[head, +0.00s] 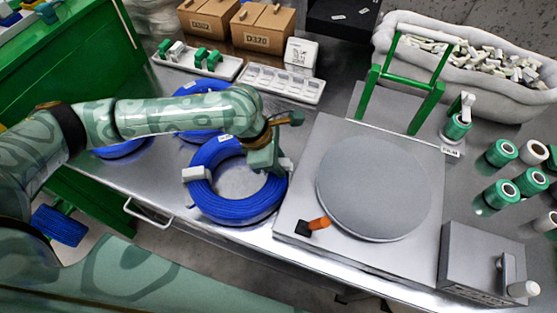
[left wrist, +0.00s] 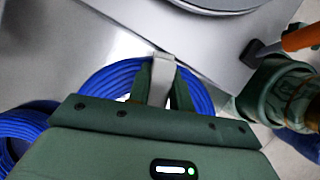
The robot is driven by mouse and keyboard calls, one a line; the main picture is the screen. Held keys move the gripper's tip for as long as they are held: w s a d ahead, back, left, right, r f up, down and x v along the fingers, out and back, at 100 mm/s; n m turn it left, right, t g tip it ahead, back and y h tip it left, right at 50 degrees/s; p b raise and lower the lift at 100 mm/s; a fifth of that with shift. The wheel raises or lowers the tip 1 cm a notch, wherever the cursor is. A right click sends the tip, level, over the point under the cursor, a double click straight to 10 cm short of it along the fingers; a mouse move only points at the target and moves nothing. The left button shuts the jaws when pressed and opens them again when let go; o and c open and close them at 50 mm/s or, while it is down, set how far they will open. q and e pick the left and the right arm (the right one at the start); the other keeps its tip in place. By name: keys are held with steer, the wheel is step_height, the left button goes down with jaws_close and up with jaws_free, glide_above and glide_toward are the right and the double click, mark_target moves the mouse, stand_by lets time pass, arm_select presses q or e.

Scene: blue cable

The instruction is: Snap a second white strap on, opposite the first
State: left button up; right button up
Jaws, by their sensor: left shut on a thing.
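A blue cable coil (head: 238,212) lies flat on the metal bench, left of the grey turntable. A first white strap (head: 195,173) sits across its left side. My left gripper (head: 268,163) is at the coil's right side, opposite that strap, pointing down. It is shut on a second white strap (left wrist: 162,63), whose end also shows beside the fingers in the head view (head: 287,163). In the left wrist view the strap stands between the fingers, over the blue coil (left wrist: 103,78). Whether it is snapped around the cable is hidden by the fingers. My right gripper is out of view.
More blue coils (head: 200,88) lie behind. The turntable (head: 375,190) with an orange-handled lever (head: 318,223) is close on the right.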

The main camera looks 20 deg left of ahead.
arm_select(q)
steer(key=o, duration=1.2)
steer(key=shift+c, duration=0.2)
steer(key=shift+r, duration=0.15)
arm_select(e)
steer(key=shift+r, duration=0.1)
arm_select(q)
steer(key=shift+r+p, duration=2.65)
steer(key=shift+r, duration=0.8)
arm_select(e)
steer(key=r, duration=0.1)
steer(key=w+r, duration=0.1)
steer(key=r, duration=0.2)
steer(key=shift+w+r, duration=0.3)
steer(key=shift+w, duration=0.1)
arm_select(q)
steer(key=shift+f, duration=0.1)
steer(key=shift+s, duration=0.1)
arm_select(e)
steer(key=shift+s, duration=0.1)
